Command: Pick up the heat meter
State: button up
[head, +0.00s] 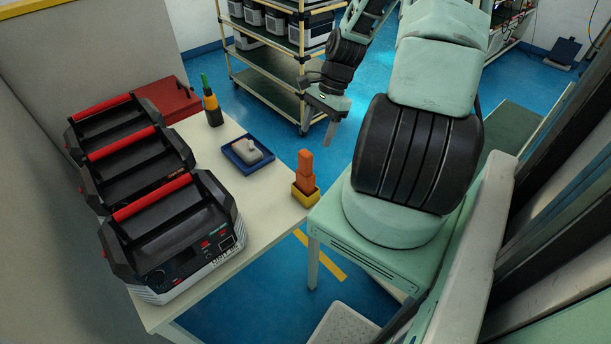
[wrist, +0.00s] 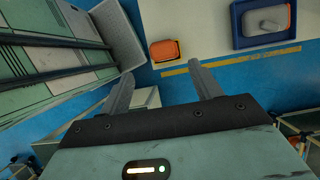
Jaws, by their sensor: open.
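An orange handheld device (head: 305,171) stands upright in a small yellow holder (head: 306,194) at the table's right edge. A grey-white device (head: 251,149) lies in a blue tray (head: 236,157) on the same table. I cannot tell for certain which of them is the heat meter. My gripper (head: 327,125) is open and empty, apart from both and beyond the table's right edge in the head view. In the wrist view, the orange device (wrist: 166,50) shows past the gap between my open fingers (wrist: 160,75), and the grey-white device (wrist: 266,22) shows at the upper right.
Several black cases with red handles (head: 170,225) line the table's left side. A green, yellow and black tool (head: 210,103) stands at its far edge, near a red box (head: 167,98). A shelf cart (head: 270,85) stands behind. The table top (head: 262,205) is clear around the tray.

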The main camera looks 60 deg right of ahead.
send_near(301, 167)
jog(key=x, duration=0.2)
jog(key=shift+s+a+f+p, duration=0.1)
jog(key=shift+s+f+p, duration=0.2)
jog(key=shift+f+p, duration=0.1)
jog(key=x, duration=0.1)
jog(key=p+x, duration=0.1)
jog(key=x, duration=0.1)
jog(key=p+x, duration=0.1)
jog(key=shift+w+a+f, duration=0.1)
jog(key=shift+w+a, duration=0.1)
jog(key=shift+w, duration=0.1)
jog(key=shift+a+f, duration=0.1)
jog(key=shift+f, duration=0.25)
grip_shut()
